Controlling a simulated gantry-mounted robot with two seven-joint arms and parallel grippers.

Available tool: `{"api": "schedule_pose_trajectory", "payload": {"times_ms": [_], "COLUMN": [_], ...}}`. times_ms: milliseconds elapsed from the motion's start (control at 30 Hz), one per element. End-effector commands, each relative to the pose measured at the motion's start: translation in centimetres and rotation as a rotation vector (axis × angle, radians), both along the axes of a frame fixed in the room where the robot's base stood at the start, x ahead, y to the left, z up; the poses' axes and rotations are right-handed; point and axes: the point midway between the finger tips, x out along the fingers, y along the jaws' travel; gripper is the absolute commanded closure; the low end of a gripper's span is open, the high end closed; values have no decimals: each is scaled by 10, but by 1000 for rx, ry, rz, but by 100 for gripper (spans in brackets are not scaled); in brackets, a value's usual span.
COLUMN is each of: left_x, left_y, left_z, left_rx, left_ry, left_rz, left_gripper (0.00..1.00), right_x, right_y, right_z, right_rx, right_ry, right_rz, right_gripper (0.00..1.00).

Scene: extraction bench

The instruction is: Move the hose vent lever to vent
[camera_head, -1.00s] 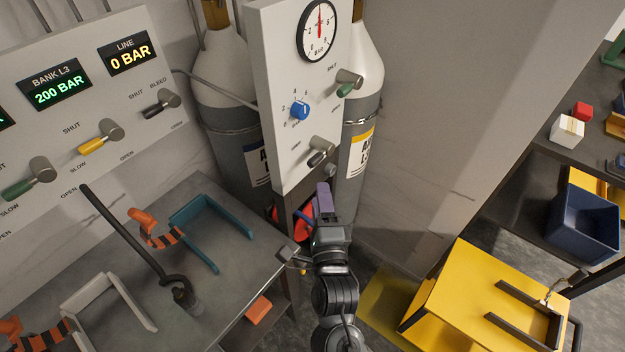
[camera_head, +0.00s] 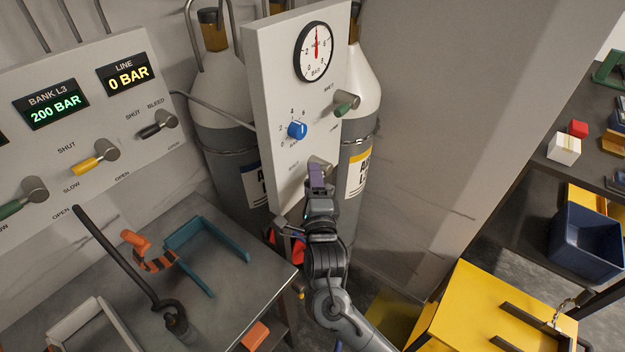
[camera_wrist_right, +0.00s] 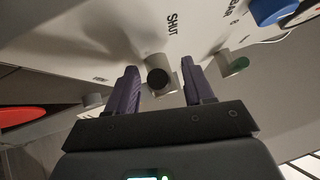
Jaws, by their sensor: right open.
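The hose vent lever is the lower lever on the white gauge panel (camera_head: 277,110). In the head view its grey hub (camera_head: 318,162) shows just above my right gripper (camera_head: 317,176), which hides the handle. In the right wrist view the lever's dark round end (camera_wrist_right: 157,78) appears between the two purple fingers of my right gripper (camera_wrist_right: 160,78). The fingers are open, with a gap on both sides of the lever. The word SHUT is printed near it. I cannot tell whether a finger touches the lever. My left gripper is out of view.
A green lever (camera_head: 346,105) and a blue knob (camera_head: 297,130) sit higher on the panel, below the gauge (camera_head: 315,51). Gas cylinders (camera_head: 364,90) stand behind it. A grey bench (camera_head: 215,299) is at lower left and a yellow cart (camera_head: 478,290) at lower right.

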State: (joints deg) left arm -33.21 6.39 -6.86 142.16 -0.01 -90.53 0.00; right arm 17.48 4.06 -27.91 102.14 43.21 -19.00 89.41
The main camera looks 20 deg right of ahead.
Motion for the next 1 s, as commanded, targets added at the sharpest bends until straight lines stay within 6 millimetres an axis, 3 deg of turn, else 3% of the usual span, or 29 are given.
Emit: {"api": "schedule_pose_trajectory", "payload": {"times_ms": [367, 700, 1000], "left_x": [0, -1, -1], "left_y": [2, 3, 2], "left_z": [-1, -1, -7], "left_rx": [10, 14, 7], "left_ry": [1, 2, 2], "left_rz": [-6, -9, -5], "left_gripper": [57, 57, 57], "right_x": [4, 4, 4], "right_y": [-1, -1, -2], "right_z": [1, 0, -3], "right_rx": [1, 1, -22], "right_ry": [0, 0, -12], "right_rz": [-1, -1, -2], "right_gripper": [48, 100, 100]}}
